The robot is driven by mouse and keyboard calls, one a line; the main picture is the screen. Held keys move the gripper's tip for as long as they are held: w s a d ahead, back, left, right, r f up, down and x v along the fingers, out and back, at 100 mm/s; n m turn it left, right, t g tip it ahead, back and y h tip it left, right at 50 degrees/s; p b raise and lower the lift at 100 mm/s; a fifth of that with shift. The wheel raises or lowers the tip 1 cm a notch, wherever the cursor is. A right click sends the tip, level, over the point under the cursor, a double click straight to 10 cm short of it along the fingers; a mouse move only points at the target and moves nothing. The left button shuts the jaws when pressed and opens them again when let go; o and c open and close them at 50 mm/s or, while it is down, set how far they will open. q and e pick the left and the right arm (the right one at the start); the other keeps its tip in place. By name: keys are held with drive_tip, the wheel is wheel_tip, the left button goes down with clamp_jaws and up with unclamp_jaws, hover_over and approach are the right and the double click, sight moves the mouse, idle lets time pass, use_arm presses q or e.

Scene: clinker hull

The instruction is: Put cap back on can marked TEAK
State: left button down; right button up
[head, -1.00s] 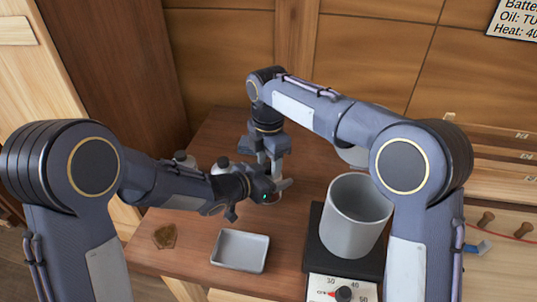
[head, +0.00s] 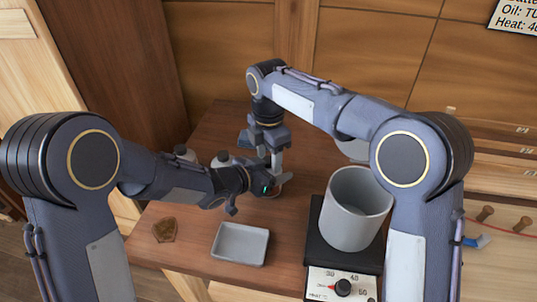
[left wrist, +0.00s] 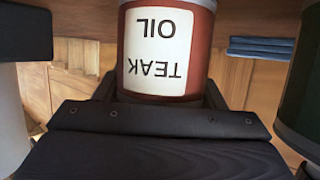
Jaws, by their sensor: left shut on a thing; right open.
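The can marked TEAK OIL (left wrist: 165,50) fills the top middle of the left wrist view, a red-brown can with a white label upside down in the picture. My left gripper (head: 277,182) is shut on it at the table's back part; in the head view the can is mostly hidden by the grippers. My right gripper (head: 274,160) is open and points down just above the left one, over the place of the can. Whether the cap is under or between its fingers cannot be seen. I cannot pick out the cap in either view.
Two pale-topped containers (head: 222,159) stand behind my left forearm. An empty grey tray (head: 240,244) and a brown badge-shaped piece (head: 164,230) lie in front. A large grey pot (head: 352,215) stands on a black hotplate (head: 318,262) with a dial at right.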

drive_tip(key=shift+r, duration=2.25)
drive_tip(key=o, duration=0.6)
drive_tip(key=shift+c, duration=0.2)
wheel_tip(320, 180, up, 12)
use_arm(q)
drive_tip(key=shift+c, duration=1.2)
unclamp_jaws()
